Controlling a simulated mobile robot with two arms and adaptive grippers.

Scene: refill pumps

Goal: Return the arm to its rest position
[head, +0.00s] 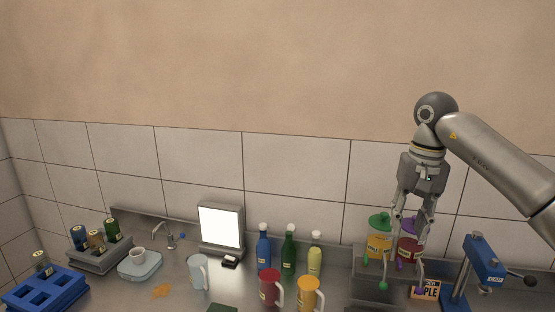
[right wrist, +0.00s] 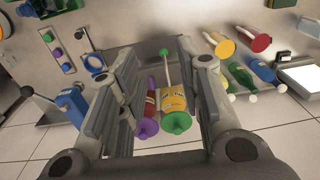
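My right gripper (head: 414,232) points down at the back right of the counter, in front of or above two pump dispensers. Its fingers are apart in the right wrist view (right wrist: 160,100), with nothing held between them. The yellow dispenser with a green pump (head: 378,246) and the red one with a purple pump (head: 409,250) stand side by side, partly hidden by the fingers. In the right wrist view the yellow dispenser (right wrist: 173,100) and the red dispenser (right wrist: 150,107) show beyond the gap between the fingers. I cannot tell the exact clearance. My left gripper is not in view.
A blue press (head: 485,268) stands right of the dispensers. Bottles, including a green one (head: 289,252), and a red mug (head: 269,287) and orange mug (head: 309,294) stand left. A lit screen (head: 220,227) is behind. A blue rack (head: 45,290) is far left. The wall above is clear.

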